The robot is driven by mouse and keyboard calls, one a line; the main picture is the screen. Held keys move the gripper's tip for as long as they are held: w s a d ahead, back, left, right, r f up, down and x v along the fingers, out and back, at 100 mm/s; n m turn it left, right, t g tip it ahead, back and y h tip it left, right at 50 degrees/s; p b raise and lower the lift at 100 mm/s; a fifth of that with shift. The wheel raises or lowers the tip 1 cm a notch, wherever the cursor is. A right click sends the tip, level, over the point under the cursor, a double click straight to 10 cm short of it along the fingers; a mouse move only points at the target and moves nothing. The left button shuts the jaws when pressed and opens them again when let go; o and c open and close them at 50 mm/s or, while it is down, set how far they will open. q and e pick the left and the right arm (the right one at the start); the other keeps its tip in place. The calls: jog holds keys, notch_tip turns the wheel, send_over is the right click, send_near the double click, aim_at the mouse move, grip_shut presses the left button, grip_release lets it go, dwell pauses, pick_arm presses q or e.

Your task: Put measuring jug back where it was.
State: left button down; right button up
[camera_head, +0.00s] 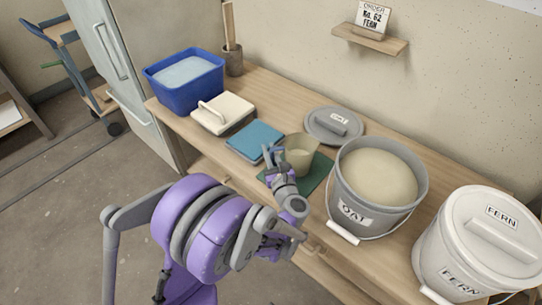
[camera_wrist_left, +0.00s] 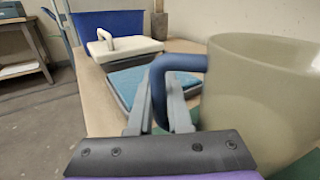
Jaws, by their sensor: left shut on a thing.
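The measuring jug (camera_head: 299,155) is beige with a blue handle and is upright over the dark green mat (camera_head: 322,172), between the blue cloth and the OAT bucket. I cannot tell whether it touches the mat. My left gripper (camera_head: 277,161) is shut on the jug's handle from the front left. In the left wrist view the jug (camera_wrist_left: 265,95) fills the right side, and the fingers of the left gripper (camera_wrist_left: 163,100) close around its handle. My right gripper is not in view.
The open OAT bucket (camera_head: 345,200) stands right of the jug, its grey lid (camera_head: 334,124) behind. The closed FERN bucket (camera_head: 455,250) is at far right.

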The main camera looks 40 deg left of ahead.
pick_arm(q)
jog(key=shift+w+f, duration=0.1)
jog(key=shift+f, duration=0.8)
jog(key=shift+r, duration=0.1)
jog(key=c, duration=1.3)
grip_release()
jog(key=shift+f+b, duration=0.25)
jog(key=shift+b, duration=0.05)
jog(key=o, duration=0.5)
jog(key=shift+c, duration=0.2)
jog(key=shift+r, duration=0.1)
